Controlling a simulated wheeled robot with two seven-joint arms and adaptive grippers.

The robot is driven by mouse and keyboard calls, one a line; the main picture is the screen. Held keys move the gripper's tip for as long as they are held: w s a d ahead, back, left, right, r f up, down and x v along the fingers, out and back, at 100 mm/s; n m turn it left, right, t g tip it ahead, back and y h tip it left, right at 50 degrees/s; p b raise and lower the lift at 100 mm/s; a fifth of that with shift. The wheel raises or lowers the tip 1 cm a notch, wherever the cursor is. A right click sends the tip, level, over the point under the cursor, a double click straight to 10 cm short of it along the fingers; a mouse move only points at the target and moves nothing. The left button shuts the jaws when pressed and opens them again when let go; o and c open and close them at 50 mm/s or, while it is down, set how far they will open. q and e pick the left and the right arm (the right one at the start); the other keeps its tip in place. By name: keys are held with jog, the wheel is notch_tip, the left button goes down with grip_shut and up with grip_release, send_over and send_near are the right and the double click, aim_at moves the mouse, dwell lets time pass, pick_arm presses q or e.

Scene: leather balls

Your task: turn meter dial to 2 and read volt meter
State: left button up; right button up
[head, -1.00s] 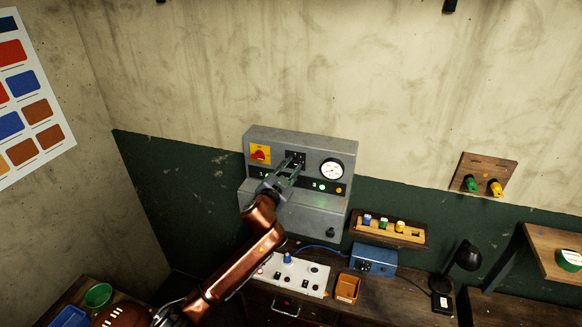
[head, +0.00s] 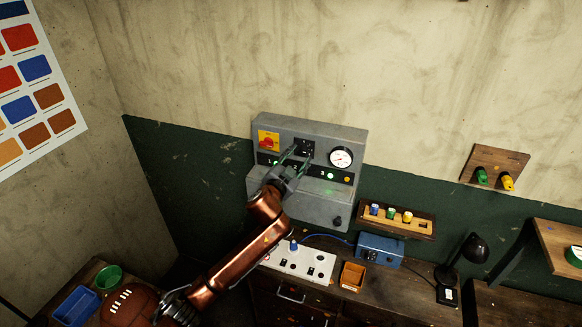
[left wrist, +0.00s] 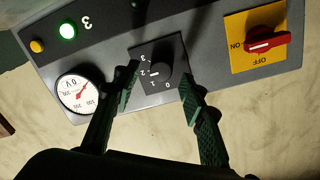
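The meter dial (left wrist: 163,75) is a black knob on a dark plate marked 0 to 3 in the left wrist view. Its white mark points toward the 2. The dial plate (head: 304,147) also shows on the grey panel in the head view. The volt meter (left wrist: 78,92) is a round white gauge with a red needle; its small figures are too blurred for a sure reading. It also shows in the head view (head: 341,158). My left gripper (left wrist: 159,77) is open, with one green finger each side of the dial and apparent gaps. My right gripper is not in view.
A red ON/OFF switch (left wrist: 267,42) sits on a yellow plate beside the dial. A green lamp (left wrist: 68,31) is lit beside a yellow lamp (left wrist: 37,46). Below the panel stand a white control box (head: 300,262), an orange tray (head: 352,276) and a blue box (head: 379,250).

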pick_arm(q)
jog(key=v, duration=1)
jog(key=shift+s+a, duration=0.15)
jog(key=shift+s, duration=0.15)
